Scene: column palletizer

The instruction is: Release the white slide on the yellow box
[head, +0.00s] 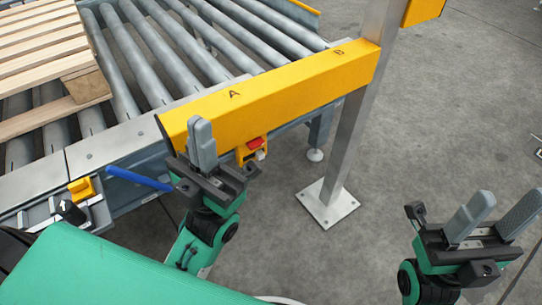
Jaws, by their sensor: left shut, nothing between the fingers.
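The small yellow box (243,153) hangs under the long yellow beam and carries a red part (255,143) on its top. The white slide (261,155) shows as a small pale piece at its lower right side. My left gripper (202,130) is shut and empty, fingers pointing up, just left of the box in the picture. It overlaps the beam in view, and I cannot tell whether it touches anything. My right gripper (504,204) is open and empty over the floor at the lower right, well apart from the box.
The yellow beam (285,88), lettered A and B, runs to a grey steel post (357,130) with a floor plate. Behind it lies a roller conveyor (150,60) with a wooden pallet (40,45). A blue handle (138,179) sticks out at left. The floor at right is clear.

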